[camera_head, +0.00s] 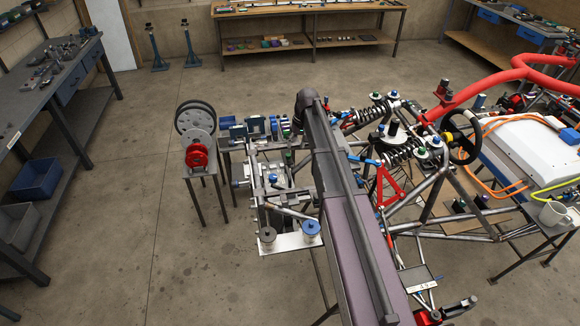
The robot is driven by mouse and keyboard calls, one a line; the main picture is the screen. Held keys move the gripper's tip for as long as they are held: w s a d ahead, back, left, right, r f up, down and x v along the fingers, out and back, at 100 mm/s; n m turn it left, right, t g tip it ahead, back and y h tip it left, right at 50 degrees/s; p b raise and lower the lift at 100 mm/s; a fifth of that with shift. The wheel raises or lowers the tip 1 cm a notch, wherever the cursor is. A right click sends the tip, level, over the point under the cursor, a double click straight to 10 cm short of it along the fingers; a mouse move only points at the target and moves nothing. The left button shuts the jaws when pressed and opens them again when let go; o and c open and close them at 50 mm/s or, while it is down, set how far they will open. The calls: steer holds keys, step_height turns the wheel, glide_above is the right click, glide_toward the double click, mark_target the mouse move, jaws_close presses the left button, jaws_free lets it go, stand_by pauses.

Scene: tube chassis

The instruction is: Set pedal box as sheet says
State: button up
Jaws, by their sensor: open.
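A pedal-box-like assembly (285,243) sits left of the long dark beam. It has a pale plate, a grey round knob (267,235), a blue round knob (310,229) and metal rods behind them. I cannot tell its settings. A small pale plate with dark marks (420,279) lies at the lower right; the marks are too small to read, and I cannot tell if it is the sheet. My gripper does not show. The long dark and purple beam, which may be my arm, hides part of the chassis.
The tube chassis (437,183) has red tubes (495,84) and a steering wheel (461,136). A stand with grey discs and a red part (196,155) is to the left. A workbench (58,75) lines the left wall. The floor at lower left is clear.

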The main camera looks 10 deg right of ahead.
mark_target(288, 172)
steer(key=shift+w, duration=0.15)
stand_by(0.3)
steer(key=a+f+b, duration=0.1)
steer(key=f+b, duration=0.8)
steer(key=a+f+b, duration=0.1)
steer(key=f+b, duration=0.3)
steer(key=shift+a+f+b, duration=0.25)
steer(key=shift+a+b, duration=0.05)
steer(key=shift+a, duration=0.05)
stand_by(0.5)
stand_by(0.3)
jaws_close()
